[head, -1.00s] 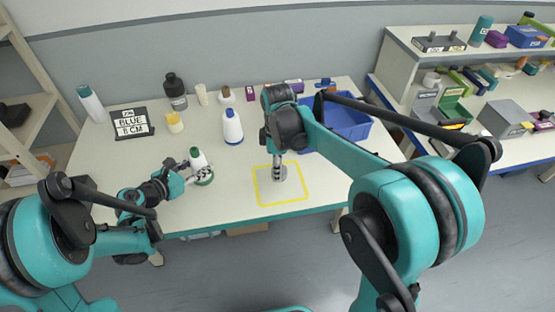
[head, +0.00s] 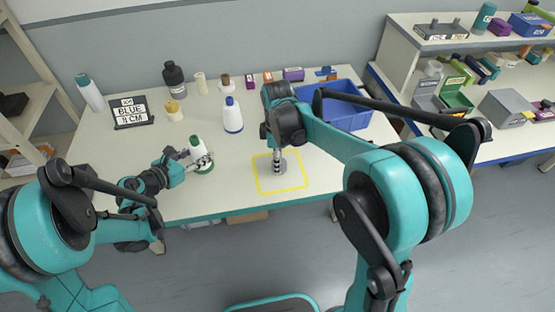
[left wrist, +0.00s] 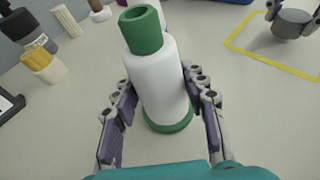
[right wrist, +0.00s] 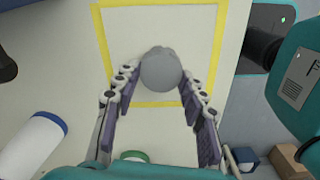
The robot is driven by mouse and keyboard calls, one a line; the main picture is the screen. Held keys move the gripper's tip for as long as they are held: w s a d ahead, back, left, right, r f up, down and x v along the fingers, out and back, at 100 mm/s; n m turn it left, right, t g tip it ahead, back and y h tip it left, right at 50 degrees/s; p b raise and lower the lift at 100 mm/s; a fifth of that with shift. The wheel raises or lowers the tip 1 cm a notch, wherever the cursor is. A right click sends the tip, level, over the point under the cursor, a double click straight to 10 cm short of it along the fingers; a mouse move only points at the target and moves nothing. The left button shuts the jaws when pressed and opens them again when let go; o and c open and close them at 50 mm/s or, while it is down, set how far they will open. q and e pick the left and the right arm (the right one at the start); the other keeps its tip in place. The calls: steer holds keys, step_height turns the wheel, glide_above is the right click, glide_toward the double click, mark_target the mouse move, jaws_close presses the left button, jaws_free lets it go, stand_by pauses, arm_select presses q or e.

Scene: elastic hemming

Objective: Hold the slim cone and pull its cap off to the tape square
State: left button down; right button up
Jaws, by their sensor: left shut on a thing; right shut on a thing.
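The slim cone (head: 196,143) is white with a green open top and green base, and stands upright at the table's front left. It fills the left wrist view (left wrist: 158,85). My left gripper (head: 198,160) is shut around its lower body. My right gripper (head: 278,158) points down, shut on the grey round cap (right wrist: 161,72).
A white cone with a blue base (head: 232,117) stands behind, between the grippers. A blue bin (head: 345,112) is behind my right arm. The square's front part is clear.

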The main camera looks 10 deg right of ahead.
steer(key=shift+f, duration=0.65)
steer(key=o, duration=1.4)
step_height(320, 180, up, 12)
arm_select(q)
steer(key=c, duration=0.8)
jaws_free()
steer(key=shift+f, duration=0.1)
steer(key=shift+o, duration=0.2)
